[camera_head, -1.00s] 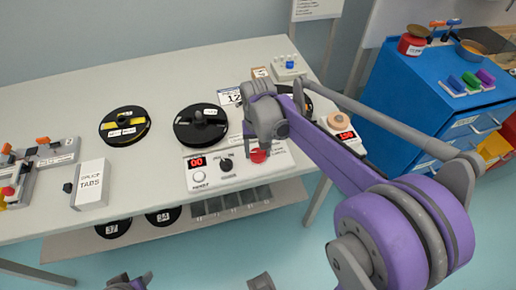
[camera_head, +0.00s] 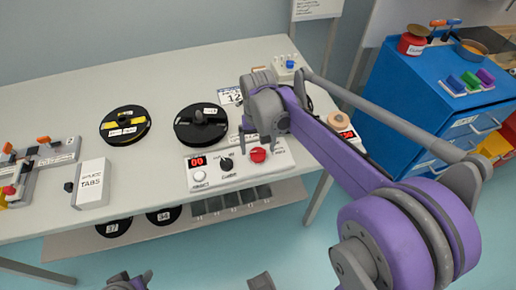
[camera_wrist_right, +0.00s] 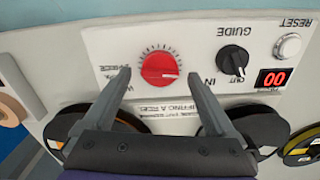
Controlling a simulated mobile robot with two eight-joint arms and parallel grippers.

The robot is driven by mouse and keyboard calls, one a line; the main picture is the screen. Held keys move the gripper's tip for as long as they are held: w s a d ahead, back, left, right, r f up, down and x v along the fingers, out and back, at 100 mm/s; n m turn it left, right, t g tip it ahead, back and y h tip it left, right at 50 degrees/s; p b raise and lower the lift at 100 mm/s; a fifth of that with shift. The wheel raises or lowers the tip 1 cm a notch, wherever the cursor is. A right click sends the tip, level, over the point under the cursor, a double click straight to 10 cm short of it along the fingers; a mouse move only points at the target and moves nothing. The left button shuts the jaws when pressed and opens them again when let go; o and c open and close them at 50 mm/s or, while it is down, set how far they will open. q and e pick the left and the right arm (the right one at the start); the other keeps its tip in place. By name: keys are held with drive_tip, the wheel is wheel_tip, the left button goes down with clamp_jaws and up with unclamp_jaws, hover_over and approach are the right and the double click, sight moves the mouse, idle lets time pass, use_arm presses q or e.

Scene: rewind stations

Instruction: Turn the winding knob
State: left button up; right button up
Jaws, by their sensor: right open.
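The red winding knob (camera_head: 258,155) sits on the white control panel (camera_head: 225,184) at the table's front edge. In the right wrist view the red knob (camera_wrist_right: 160,68) has a pale pointer line across it. My right gripper (camera_head: 257,140) is just behind the knob in the head view. In the wrist view its open fingers (camera_wrist_right: 160,77) stand on either side of the knob, with a gap on each side. A black guide knob (camera_wrist_right: 232,60) and a red display reading 00 (camera_wrist_right: 272,78) are on the same panel. My left gripper is not clearly in view.
Two black reels (camera_head: 125,125) (camera_head: 202,125) lie on the table behind the panel. A white splice tabs box (camera_head: 92,184) stands on the left. A tape roll (camera_head: 339,120) is on the right, near a blue cabinet (camera_head: 400,85). Table space at the back left is clear.

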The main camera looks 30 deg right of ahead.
sight(258, 151)
wheel_tip(258, 151, up, 9)
drive_tip(key=p, duration=0.1)
idle(0.6)
drive_tip(key=s+a+f+n+t+p, duration=0.2)
drive_tip(key=s+a+p, duration=0.1)
drive_tip(key=s, duration=0.5)
drive_tip(key=s+a+f+n+t+p, duration=0.1)
drive_tip(key=s+a+n+t+p, duration=0.1)
drive_tip(key=s, duration=0.6)
drive_tip(key=shift+a+f+t+p, duration=0.35)
drive_tip(key=shift+a+t+p, duration=0.35)
drive_tip(key=shift+a+p, duration=0.4)
